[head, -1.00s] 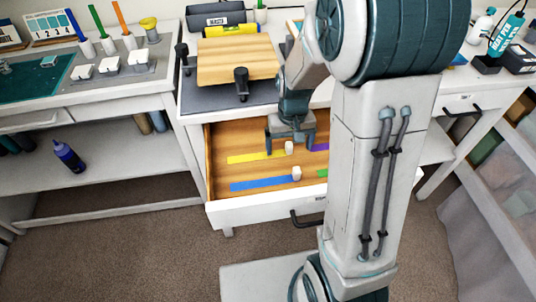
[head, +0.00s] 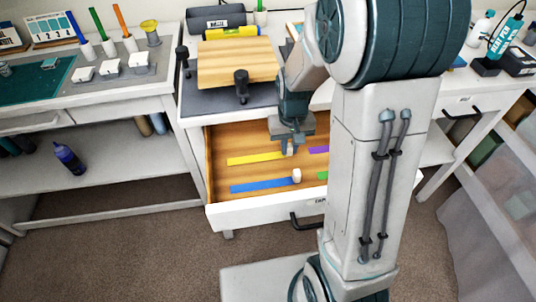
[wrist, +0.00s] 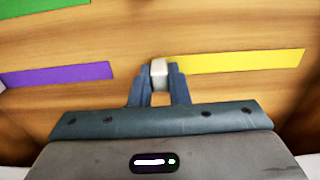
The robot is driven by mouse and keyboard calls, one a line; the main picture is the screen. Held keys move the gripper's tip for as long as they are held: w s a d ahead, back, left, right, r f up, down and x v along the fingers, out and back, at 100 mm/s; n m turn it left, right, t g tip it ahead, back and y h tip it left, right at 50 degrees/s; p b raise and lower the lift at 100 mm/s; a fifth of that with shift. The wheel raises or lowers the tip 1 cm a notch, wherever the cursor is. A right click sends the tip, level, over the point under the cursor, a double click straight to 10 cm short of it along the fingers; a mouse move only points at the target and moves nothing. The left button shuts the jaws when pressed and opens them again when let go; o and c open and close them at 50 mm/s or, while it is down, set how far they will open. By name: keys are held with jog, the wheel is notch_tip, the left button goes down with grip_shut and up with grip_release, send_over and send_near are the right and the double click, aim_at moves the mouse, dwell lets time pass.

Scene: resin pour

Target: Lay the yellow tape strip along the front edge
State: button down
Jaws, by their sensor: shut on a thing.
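The yellow tape strip (head: 257,158) lies flat in the open wooden drawer; in the wrist view the strip (wrist: 235,61) runs to the right from a white end block (wrist: 159,70). My gripper (head: 290,147) reaches down into the drawer. In the wrist view my gripper (wrist: 159,80) is shut on the white block at the strip's end. In the head view the gripper mostly hides this block. A pale wooden board (head: 238,62) lies on the grey mat of the bench above the drawer, with dark clamps at its front and left.
A blue strip (head: 262,185) with a white block (head: 296,176) lies nearer the drawer front (head: 262,212). A purple strip (wrist: 60,75) and a green strip (wrist: 40,7) lie at the other side. My arm hides the drawer's right part.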

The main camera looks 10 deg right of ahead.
jog(key=shift+r+p, duration=0.6)
jog(key=shift+r, duration=0.3)
notch_tip(320, 180, up, 6)
jog(key=p, duration=0.4)
jog(key=shift+p, duration=0.4)
